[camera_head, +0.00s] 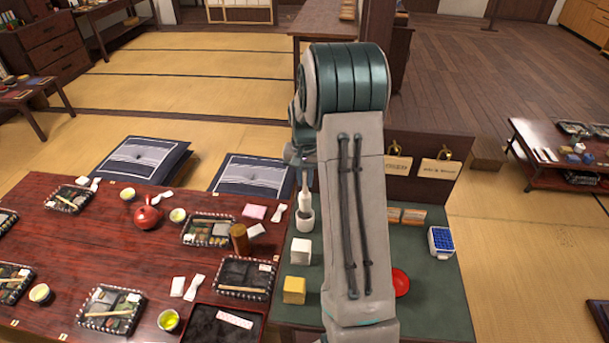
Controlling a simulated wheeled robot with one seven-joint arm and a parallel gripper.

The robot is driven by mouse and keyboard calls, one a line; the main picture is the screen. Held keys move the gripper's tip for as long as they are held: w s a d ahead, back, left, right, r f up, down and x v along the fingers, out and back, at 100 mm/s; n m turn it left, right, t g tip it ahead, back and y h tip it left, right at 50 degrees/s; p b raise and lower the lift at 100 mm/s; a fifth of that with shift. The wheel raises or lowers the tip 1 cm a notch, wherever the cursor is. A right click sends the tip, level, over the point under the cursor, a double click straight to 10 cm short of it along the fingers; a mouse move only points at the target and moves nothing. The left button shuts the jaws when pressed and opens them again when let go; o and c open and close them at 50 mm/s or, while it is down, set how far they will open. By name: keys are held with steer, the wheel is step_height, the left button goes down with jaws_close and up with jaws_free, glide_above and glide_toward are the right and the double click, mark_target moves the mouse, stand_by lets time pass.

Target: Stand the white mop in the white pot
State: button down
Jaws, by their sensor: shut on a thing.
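My gripper (303,163) is left of my forearm, pointing down and partly hidden by my own arm. It is shut on the white mop (305,200), which hangs upright below it. The white pot (304,225) stands on the dark green mat, directly below the mop. The mop's lower end overlaps the pot's dark opening in the picture. I cannot tell whether it is inside or just above the rim, or whether it touches the bottom.
The green mat (440,300) also holds a white block (301,252), a yellow block (294,290), a red dish (401,282) and a blue-topped white box (440,242). The red lunch table (60,330) with trays and cups adjoins at left. A board with hanging tags (424,150) stands behind.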

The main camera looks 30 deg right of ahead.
mark_target(305, 200)
steer(key=shift+f+b, duration=1.6)
steer(key=shift+f, duration=0.95)
steer(key=c, duration=1.3)
jaws_free()
step_height(305, 200, up, 13)
steer(key=shift+r+b, duration=0.15)
steer(key=shift+b, duration=0.5)
steer(key=shift+r, duration=0.3)
